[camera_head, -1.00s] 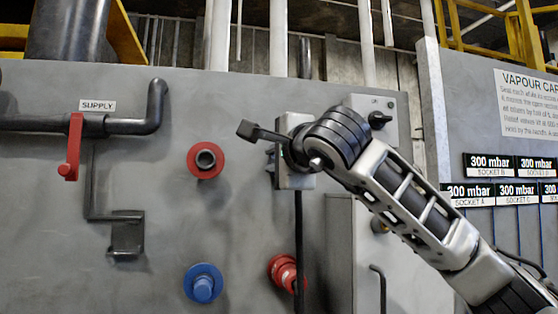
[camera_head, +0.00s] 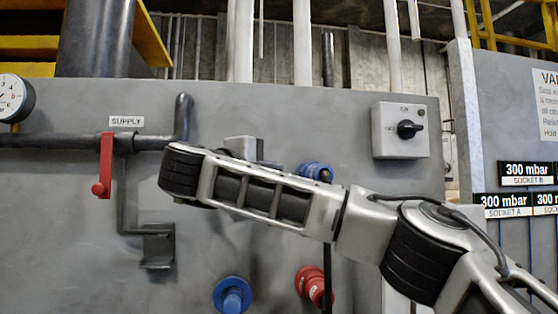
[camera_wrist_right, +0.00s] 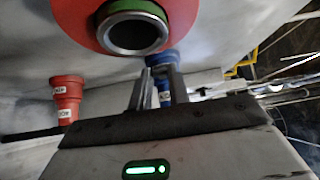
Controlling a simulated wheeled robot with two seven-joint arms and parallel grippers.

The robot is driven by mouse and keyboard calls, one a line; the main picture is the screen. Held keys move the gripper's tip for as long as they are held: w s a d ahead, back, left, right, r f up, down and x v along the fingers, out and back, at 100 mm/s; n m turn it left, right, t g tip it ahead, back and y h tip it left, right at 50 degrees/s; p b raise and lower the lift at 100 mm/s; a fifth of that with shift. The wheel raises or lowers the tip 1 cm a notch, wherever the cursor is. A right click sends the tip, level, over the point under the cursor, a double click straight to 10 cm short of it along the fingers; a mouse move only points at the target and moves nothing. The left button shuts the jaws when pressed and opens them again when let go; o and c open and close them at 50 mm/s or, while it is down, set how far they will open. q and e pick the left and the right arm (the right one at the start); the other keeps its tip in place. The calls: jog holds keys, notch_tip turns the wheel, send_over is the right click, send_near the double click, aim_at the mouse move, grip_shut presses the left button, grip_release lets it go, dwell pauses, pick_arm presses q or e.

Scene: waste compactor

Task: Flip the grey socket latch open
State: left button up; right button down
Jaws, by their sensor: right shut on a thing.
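My right arm comes in from the right in the head view. Its gripper (camera_head: 262,153) is mostly behind the wrist, against the grey panel. In the right wrist view the two dark fingers (camera_wrist_right: 159,82) stand close together. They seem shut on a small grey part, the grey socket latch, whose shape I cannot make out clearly. The red round socket (camera_wrist_right: 133,30) with a green ring and open dark bore is just above the fingers in that view. It is hidden behind my arm in the head view. My left gripper is not in view.
A blue coupling (camera_head: 315,171) sits right of the gripper on the panel. A lower blue coupling (camera_head: 232,295), a red coupling (camera_head: 311,285), a red supply lever (camera_head: 105,165) and a switch box (camera_head: 400,130) are also mounted there. Panel around the switch box is clear.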

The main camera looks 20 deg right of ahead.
pick_arm(q)
jog(key=p, duration=0.1)
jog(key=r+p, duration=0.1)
jog(key=p, duration=0.1)
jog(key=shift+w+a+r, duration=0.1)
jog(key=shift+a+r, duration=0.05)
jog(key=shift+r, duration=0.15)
pick_arm(e)
jog(key=m+g, duration=0.1)
jog(key=w+m+g+h, duration=0.1)
jog(key=g, duration=0.1)
jog(key=shift+w+a+r+h, duration=0.1)
jog(key=shift+a+r+h, duration=0.1)
jog(key=shift+h, duration=0.1)
jog(key=shift+f, duration=0.1)
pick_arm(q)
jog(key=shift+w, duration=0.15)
pick_arm(e)
jog(key=c, duration=1.3)
grip_release()
jog(key=shift+w+f, duration=0.1)
